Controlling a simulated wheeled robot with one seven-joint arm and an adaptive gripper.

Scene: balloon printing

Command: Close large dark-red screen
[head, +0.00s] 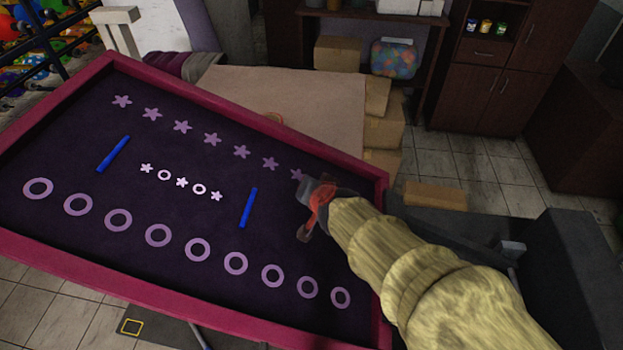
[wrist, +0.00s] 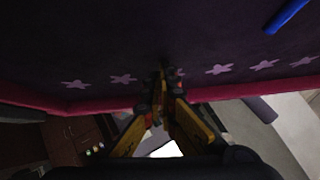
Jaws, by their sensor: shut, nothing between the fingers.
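The large dark-red screen (head: 383,205) is a wide frame with a dark purple mesh, printed with rows of stars and rings and two blue bars. It fills the left and middle of the head view and is tilted. My gripper (head: 308,205) is over its right part, near the last star of the upper row. In the wrist view the screen's frame (wrist: 90,106) crosses behind my gripper (wrist: 160,72), whose fingertips are together and empty in front of the mesh. I cannot tell whether the fingertips touch the mesh.
A pale table surface (head: 290,95) lies behind the screen. Cardboard boxes (head: 385,130) are stacked beside it, and another box (head: 435,195) lies farther right. A dark wooden cabinet (head: 480,85) stands at the back. Tiled floor (head: 490,165) is open in front of it.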

